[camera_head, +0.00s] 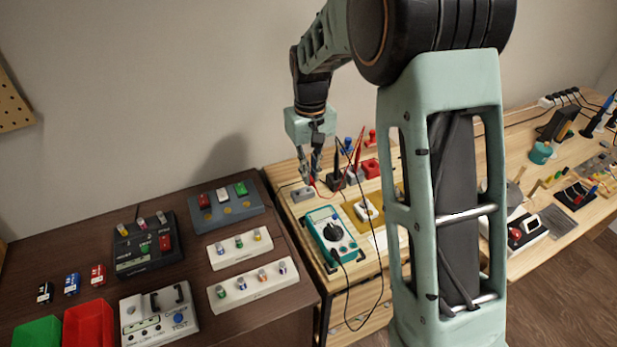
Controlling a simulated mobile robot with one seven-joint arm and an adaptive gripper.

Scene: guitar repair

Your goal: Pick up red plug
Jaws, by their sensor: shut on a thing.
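My gripper (309,178) points down over the back left of the light wooden bench, close to a small grey box (302,194). Its fingers are shut on a small red plug (312,182), of which only a little red shows at the fingertips. A thin red lead runs from there toward the right. The teal multimeter (331,238) lies in front of the gripper, with a black lead looping off its right side. I cannot tell whether the plug is clear of the surface.
Red and black probes stand in dark holders (335,180) just right of the gripper, near a red block (370,168). A yellow board (372,222) lies beside the multimeter. The dark table (190,262) at left holds switch panels, pedals and red and green bins.

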